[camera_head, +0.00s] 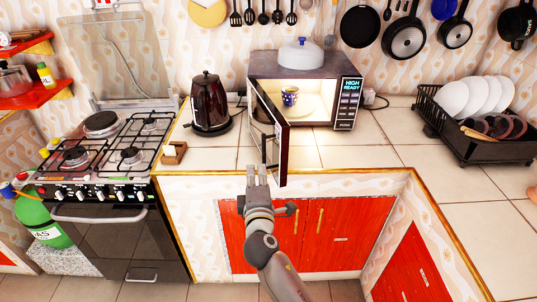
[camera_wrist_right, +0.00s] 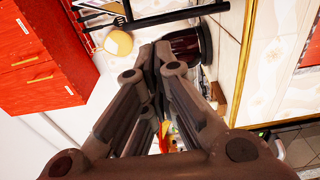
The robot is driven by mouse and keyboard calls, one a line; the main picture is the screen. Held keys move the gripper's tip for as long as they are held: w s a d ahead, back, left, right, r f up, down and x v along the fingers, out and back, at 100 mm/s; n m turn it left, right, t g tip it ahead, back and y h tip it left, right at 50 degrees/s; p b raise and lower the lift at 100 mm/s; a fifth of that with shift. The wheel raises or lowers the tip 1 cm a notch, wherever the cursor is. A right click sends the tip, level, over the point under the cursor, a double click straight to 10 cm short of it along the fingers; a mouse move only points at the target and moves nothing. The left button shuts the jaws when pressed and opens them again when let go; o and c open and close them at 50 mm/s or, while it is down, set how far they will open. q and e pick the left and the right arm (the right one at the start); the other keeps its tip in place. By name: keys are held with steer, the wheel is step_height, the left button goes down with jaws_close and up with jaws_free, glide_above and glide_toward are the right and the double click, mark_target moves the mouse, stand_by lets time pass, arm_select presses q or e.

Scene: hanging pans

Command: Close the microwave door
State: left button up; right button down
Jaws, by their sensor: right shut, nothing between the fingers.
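The microwave (camera_head: 346,103) stands on the tiled counter with its lit inside showing. Its door (camera_head: 284,150) is open, hinged at the left and swung out toward me over the counter's front edge. My right gripper (camera_head: 257,172) is shut and empty. It appears just left of the door's lower free end, at the counter front; whether it touches the door I cannot tell. In the wrist view the closed fingers (camera_wrist_right: 157,52) point toward the top of the picture. My left gripper is not in view.
A dark kettle (camera_head: 208,103) and a small wooden box (camera_head: 174,153) stand to the left. A dish rack (camera_head: 470,143) is at the right. The counter right of the door is clear.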

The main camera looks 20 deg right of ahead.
steer(key=w+d+p, duration=0.2)
steer(key=w+d, duration=0.3)
steer(key=w, duration=0.1)
steer(key=shift+d+p, duration=0.15)
steer(key=shift+p, duration=0.2)
